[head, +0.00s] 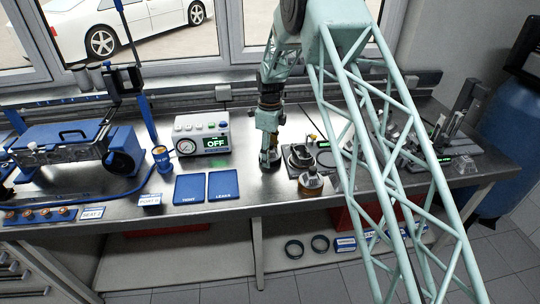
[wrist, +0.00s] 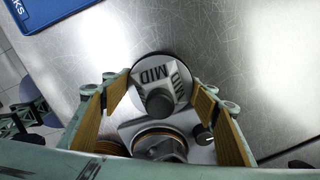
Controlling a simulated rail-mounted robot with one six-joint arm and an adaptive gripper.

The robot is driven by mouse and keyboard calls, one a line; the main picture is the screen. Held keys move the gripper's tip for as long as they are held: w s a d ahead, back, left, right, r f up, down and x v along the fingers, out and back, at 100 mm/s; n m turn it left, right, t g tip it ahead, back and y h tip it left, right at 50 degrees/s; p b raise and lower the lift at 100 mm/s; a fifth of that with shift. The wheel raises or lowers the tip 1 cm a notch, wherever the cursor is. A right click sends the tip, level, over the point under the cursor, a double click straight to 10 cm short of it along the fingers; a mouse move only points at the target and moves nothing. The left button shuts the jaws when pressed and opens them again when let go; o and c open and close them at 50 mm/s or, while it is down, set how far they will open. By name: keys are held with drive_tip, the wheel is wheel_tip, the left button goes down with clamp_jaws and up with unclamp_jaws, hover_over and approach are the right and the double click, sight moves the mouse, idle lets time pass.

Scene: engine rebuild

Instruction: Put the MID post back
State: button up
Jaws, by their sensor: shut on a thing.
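My gripper (head: 269,148) points down over the middle of the steel bench. In the wrist view its two tan-padded fingers (wrist: 160,98) close around the MID post (wrist: 178,76), a round grey piece with "MID" on its face and a dark knob. The post stands out past the fingertips, low over the bench; I cannot tell whether it touches the metal. In the head view the post is mostly hidden by the gripper. A grey fixture with a round, brown-ringed part (wrist: 160,142) lies close beside the post, partly below the fingers.
Blue TIGHT (head: 189,188) and LEAKS (head: 223,186) mats lie left of my gripper. A gauge box (head: 202,133) reading OFF stands behind them. A dark grey fixture (head: 298,156) and an amber-and-silver jar (head: 311,184) stand close on the right.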

drive_tip(key=shift+f, duration=0.1)
drive_tip(key=o, duration=1.1)
drive_tip(key=shift+o, duration=0.2)
drive_tip(key=shift+r, duration=6.1)
drive_tip(key=shift+r, duration=0.15)
